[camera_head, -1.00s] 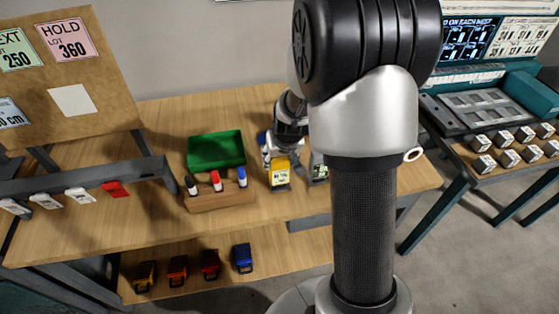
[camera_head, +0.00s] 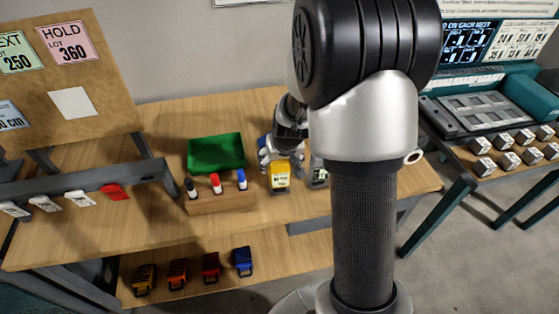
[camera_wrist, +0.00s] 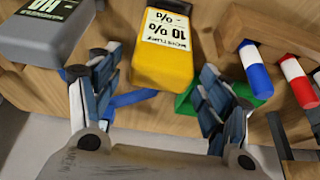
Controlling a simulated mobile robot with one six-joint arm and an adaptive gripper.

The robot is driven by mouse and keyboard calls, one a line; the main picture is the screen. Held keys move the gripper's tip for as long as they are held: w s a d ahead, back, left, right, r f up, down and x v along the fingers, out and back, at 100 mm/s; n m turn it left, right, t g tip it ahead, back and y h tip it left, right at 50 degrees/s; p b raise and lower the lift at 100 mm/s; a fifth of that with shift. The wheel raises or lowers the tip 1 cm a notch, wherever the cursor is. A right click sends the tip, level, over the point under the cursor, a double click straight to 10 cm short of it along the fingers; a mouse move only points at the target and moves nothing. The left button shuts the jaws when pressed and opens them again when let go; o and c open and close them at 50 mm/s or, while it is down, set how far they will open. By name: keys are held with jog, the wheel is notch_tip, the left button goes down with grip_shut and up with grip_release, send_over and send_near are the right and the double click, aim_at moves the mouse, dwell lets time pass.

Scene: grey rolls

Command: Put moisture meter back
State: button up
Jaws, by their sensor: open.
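The yellow moisture meter (camera_head: 279,178) lies on the wooden bench, between the marker rack and a grey device. In the wrist view the meter (camera_wrist: 163,62) shows its white label, which reads about 10 %. My gripper (camera_head: 283,156) is at the meter's far end, and my arm hides part of this area. In the wrist view my open gripper (camera_wrist: 157,72) has one finger on each side of the meter's near end. Gaps show between the fingers and the meter. I cannot tell whether anything touches.
A wooden rack (camera_head: 222,202) with black, red and blue markers stands left of the meter, in front of a green bin (camera_head: 216,153). The grey device (camera_head: 318,173) is close on the right. A blue item (camera_wrist: 130,99) lies by the meter's near end in the wrist view.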

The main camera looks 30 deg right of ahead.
jog(key=s+a+r+n+p, duration=0.1)
jog(key=s+a+r+p, duration=0.2)
jog(key=r, duration=0.4)
jog(key=s+a+r, duration=0.3)
jog(key=s+r, duration=0.2)
jog(key=r, duration=0.2)
jog(key=s+a+r+n+p, duration=0.1)
jog(key=s+a+r+p, duration=0.15)
jog(key=s+r, duration=0.35)
jog(key=s+a+r, duration=0.2)
jog(key=s, duration=0.4)
jog(key=s+a+r+n+y, duration=0.1)
jog(key=s+a+r, duration=0.1)
jog(key=s, duration=0.3)
jog(key=shift+s+a+r+b, duration=0.2)
jog(key=shift+s+a+b, duration=0.25)
jog(key=shift+a, duration=0.4)
